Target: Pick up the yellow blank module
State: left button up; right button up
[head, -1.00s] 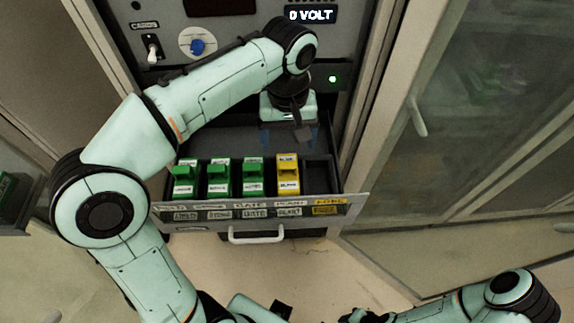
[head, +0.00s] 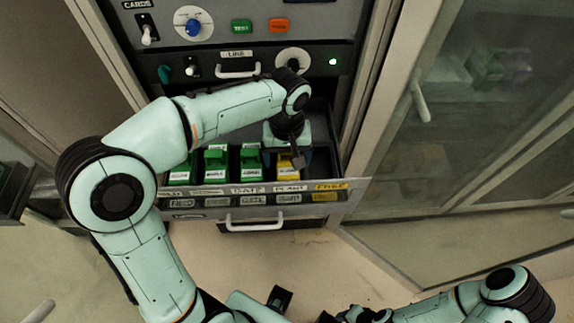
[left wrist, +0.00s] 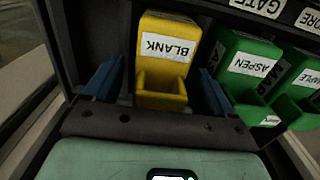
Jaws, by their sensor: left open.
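The yellow blank module (head: 289,172) sits in the open drawer, at the right end of a row of green modules.
Several green modules (head: 216,162) stand left of the yellow one. The drawer front (head: 262,196) carries labels and a handle (head: 255,225). A control panel (head: 262,27) with knobs and buttons stands behind. A glass-doored cabinet (head: 490,120) is at the right.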

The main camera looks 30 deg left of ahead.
pick_arm(q)
jog(key=c, duration=1.1)
